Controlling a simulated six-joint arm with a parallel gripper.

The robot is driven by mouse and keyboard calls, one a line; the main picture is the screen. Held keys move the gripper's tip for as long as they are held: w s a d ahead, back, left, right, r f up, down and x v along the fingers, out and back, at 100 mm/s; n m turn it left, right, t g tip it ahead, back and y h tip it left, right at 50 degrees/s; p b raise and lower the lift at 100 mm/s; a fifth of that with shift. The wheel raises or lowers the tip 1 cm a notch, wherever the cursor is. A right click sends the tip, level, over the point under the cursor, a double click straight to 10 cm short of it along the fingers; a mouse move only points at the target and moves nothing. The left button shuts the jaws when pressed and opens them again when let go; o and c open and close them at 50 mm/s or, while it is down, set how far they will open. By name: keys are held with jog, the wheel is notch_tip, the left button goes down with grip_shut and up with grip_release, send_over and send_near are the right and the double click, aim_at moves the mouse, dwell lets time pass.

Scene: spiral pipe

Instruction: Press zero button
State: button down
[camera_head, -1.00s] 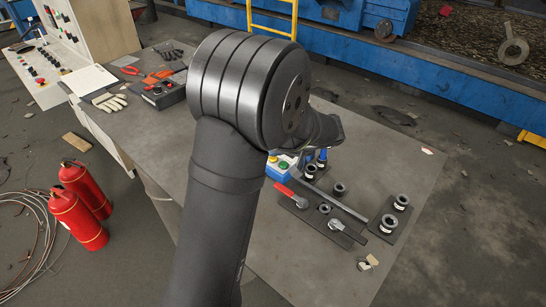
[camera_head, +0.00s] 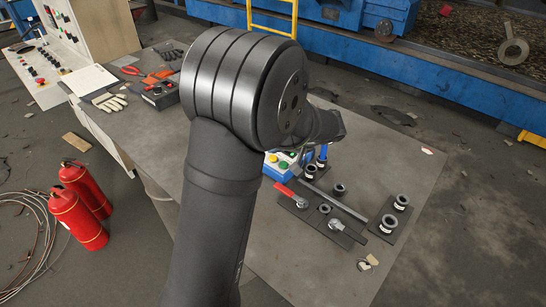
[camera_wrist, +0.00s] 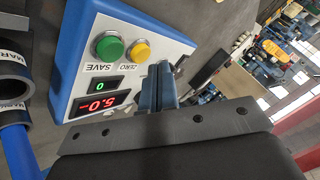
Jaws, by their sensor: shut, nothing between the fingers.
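The box with the buttons (camera_wrist: 135,30) fills the upper left of the wrist view, turned on its side. It has a green button (camera_wrist: 109,45) by the word SAVE and a yellow button (camera_wrist: 138,50) by the word ZERO. Red digits (camera_wrist: 96,104) on its display read about 5.0, and a small green display (camera_wrist: 100,86) reads 0. My gripper (camera_wrist: 160,70) is shut and empty, its fingertips close to the yellow button; I cannot tell whether they touch the box. In the head view the box (camera_head: 273,173) is partly behind my arm, and my fingers are hidden.
Gloves (camera_head: 109,102) and tools lie at the far left. Red extinguishers (camera_head: 80,215) stand on the floor.

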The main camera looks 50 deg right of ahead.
jog(key=shift+r, duration=2.5)
jog(key=shift+f, duration=0.1)
notch_tip(320, 180, up, 4)
jog(key=shift+w+f, duration=0.1)
jog(key=shift+f, duration=0.1)
